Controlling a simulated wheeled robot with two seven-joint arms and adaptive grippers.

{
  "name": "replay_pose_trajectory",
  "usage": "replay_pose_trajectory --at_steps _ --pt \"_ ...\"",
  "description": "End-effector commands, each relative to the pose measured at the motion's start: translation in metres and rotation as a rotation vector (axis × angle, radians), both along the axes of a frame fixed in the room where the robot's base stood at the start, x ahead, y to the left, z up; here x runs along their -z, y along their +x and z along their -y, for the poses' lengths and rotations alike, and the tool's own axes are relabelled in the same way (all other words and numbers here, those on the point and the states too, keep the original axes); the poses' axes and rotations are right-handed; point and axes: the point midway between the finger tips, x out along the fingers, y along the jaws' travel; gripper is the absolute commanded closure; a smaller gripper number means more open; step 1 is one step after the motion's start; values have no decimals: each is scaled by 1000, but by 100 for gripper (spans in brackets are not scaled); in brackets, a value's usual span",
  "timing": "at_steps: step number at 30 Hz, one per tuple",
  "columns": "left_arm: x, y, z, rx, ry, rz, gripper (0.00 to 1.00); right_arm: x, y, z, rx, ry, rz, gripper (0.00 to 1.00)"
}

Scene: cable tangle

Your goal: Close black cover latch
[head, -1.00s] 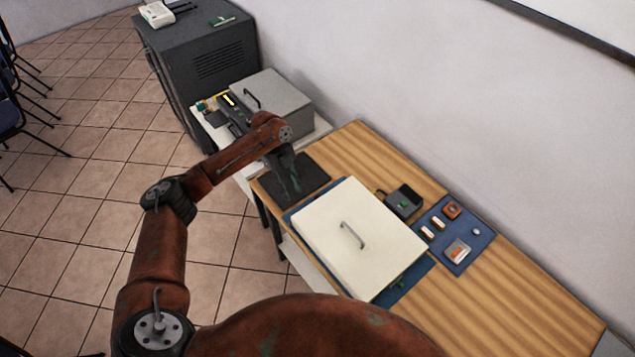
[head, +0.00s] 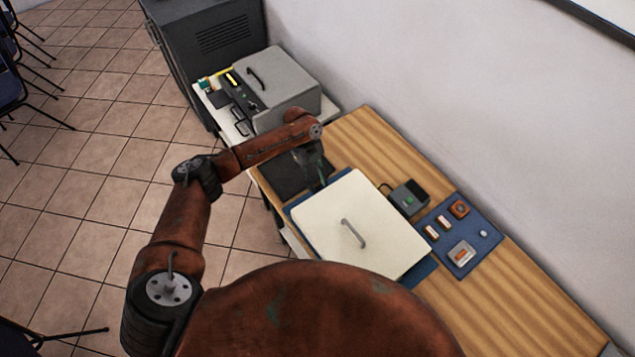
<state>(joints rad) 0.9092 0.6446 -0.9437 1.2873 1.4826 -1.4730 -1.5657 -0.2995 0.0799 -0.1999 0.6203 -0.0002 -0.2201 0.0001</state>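My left gripper (head: 316,172) points down beside the far left edge of a large white cover (head: 372,215), close to a dark mat (head: 284,172). My own arm partly hides it, and its fingers are too small and dark to show whether they are open or shut. I cannot tell whether it touches the cover. The white cover has a grey handle (head: 352,232) and lies flat over a blue base. I cannot make out a black latch clearly. A small black box (head: 408,197) with a green spot stands right of the cover. My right gripper is not in view.
A grey box (head: 282,80) with a black handle stands on a white surface at the back, beside a black strip (head: 240,92) with a yellow mark. A blue board (head: 482,246) with small parts lies at the right. The wooden table (head: 520,320) is clear at the front right.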

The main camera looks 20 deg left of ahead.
Motion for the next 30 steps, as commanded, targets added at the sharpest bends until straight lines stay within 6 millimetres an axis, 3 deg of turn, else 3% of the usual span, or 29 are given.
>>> replay_pose_trajectory --at_steps 10,22,30 --pt "5 -1 2 0 -1 1 71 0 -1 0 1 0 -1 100" --pt "4 -1 1 0 -1 1 99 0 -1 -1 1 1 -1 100" --pt "4 -1 1 0 0 1 100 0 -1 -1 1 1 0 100"
